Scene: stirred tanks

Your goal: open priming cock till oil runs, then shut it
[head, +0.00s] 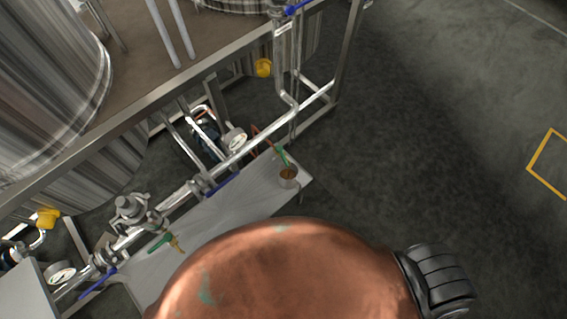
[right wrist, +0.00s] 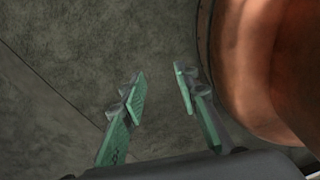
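Two small green-handled cocks show in the head view; I cannot tell from markings which is the priming cock. One green cock (head: 284,157) is at the far end of the pale tray (head: 222,218), by a copper-coloured tube (head: 264,138). A small metal cup (head: 288,182) with a brownish inside stands just below it. The other green cock (head: 160,243), with a brass end, is nearer, beside the pipe valves. No running oil can be made out. My right gripper (right wrist: 160,92) is open and empty over bare floor in the right wrist view. My left gripper is not in view.
A steel pipe (head: 250,145) with blue lever handles (head: 224,184) runs along the tray. Pressure gauges (head: 236,139) and yellow fittings (head: 264,68) sit around it. Steel tanks (head: 45,75) stand on the frame behind. Dark floor (head: 430,140) at right is clear.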

